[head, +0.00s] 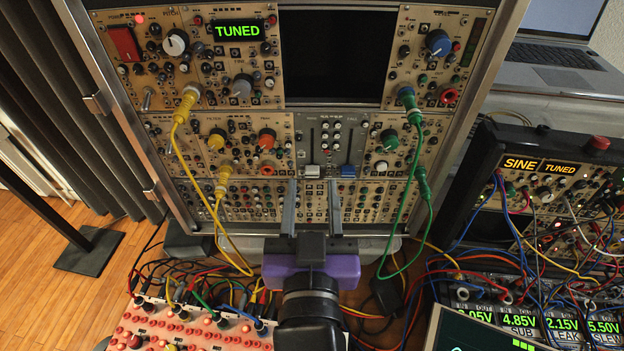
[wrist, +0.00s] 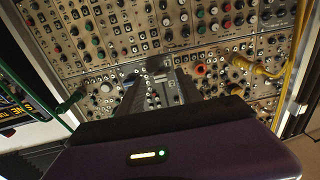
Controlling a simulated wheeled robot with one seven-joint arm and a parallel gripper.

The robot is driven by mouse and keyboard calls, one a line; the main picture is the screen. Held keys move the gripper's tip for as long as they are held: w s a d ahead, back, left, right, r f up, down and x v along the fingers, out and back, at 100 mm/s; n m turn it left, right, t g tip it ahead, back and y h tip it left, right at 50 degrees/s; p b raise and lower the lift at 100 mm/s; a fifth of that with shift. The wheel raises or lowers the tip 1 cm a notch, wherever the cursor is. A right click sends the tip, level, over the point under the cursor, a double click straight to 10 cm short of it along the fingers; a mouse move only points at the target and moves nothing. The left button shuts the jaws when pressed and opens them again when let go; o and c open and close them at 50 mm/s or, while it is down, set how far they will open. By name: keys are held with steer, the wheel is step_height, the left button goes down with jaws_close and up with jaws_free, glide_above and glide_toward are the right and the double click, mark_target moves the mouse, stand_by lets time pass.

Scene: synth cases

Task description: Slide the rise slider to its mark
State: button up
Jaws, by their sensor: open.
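The slider module (head: 331,130) sits in the middle of the upright synth case, below the black empty bay. It has two vertical slots. The left slider has a white cap (head: 312,171) and the right one a blue cap (head: 348,171); both are at the bottom of their slots. The labels and any mark are too small to read, so I cannot confirm which is rise. My gripper (head: 312,184) is open, its two grey fingers pointing at the panel on either side of the white cap's line. Contact cannot be told. In the wrist view the module (wrist: 154,97) shows between the fingers.
A yellow cable (head: 180,140) hangs left of the gripper and a green cable (head: 413,165) hangs to its right. A red-orange panel (head: 165,325) with many cables is at lower left. A second synth case (head: 545,185) stands at right, near a laptop (head: 550,55).

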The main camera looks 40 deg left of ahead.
steer(key=shift+x, duration=1.05)
jaws_close()
stand_by(0.7)
